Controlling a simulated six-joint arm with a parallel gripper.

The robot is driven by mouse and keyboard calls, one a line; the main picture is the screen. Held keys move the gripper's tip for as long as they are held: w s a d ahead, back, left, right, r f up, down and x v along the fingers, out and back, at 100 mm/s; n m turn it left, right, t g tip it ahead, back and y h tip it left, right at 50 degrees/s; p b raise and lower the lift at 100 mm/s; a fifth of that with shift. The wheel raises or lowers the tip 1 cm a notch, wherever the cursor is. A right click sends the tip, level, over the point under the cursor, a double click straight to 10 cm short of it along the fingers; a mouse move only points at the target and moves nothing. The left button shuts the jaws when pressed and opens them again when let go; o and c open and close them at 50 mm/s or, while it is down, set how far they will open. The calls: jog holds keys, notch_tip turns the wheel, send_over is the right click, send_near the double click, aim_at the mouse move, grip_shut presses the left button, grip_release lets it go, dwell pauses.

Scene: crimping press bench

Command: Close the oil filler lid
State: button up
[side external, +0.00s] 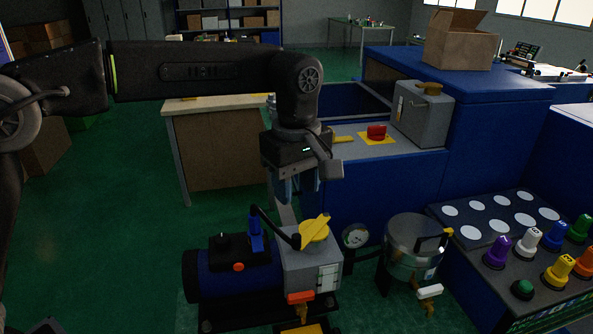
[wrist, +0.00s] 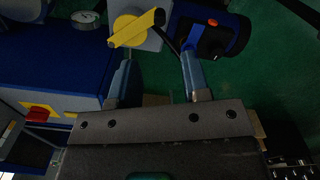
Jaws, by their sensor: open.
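What looks like the oil filler lid is a round yellow cap (side external: 313,231) with a raised yellow bar across it, on top of the grey block (side external: 305,262) of the blue pump unit. I cannot tell how far it is open. The cap also shows at the top of the wrist view (wrist: 130,30), with its bar slanting up to the right. My gripper (side external: 292,192) points down above the pump unit, apart from the cap. In the wrist view, its two blue-grey fingers (wrist: 156,60) are spread with nothing between them.
A dark lever (side external: 273,226) rises beside the cap, and a blue switch part (side external: 255,230) stands left of it. A pressure gauge (side external: 355,236) and a metal pot (side external: 415,232) stand to the right. A blue press bench (side external: 400,175) is behind.

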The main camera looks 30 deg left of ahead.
notch_tip(320, 180, up, 3)
jog(key=shift+f, duration=0.2)
jog(key=s+a+r+m+t, duration=0.35)
jog(key=s+a+m, duration=0.25)
jog(key=s+a, duration=0.5)
jog(key=s+a+f+m+t, duration=0.2)
jog(key=s+a+f+m, duration=0.5)
jog(key=s, duration=0.4)
jog(key=shift+s+a+f, duration=0.15)
jog(key=shift+s+a, duration=0.2)
jog(key=shift+a, duration=0.2)
